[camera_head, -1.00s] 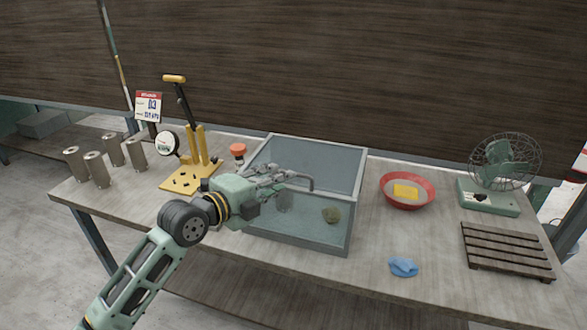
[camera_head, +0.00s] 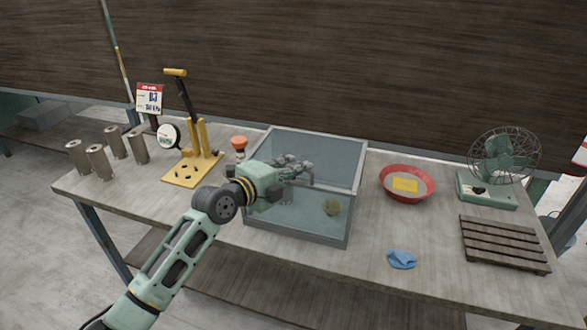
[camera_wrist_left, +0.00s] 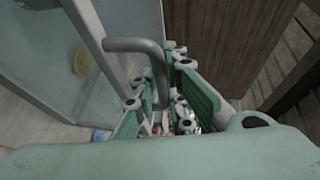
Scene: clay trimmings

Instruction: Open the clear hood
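The clear hood (camera_head: 348,172) is a grey-framed box with see-through panels on the middle of the table. A bent grey handle (camera_wrist_left: 136,45) stands out from its front panel and shows large in the left wrist view.
A yellow lever press (camera_head: 190,165) and several metal cylinders (camera_head: 98,160) stand left. An orange-topped item (camera_head: 239,143) is beside the hood. Right are a red bowl (camera_head: 410,196) with a yellow sponge, a blue cloth (camera_head: 402,259), a fan (camera_head: 497,160) and a slatted rack (camera_head: 503,244).

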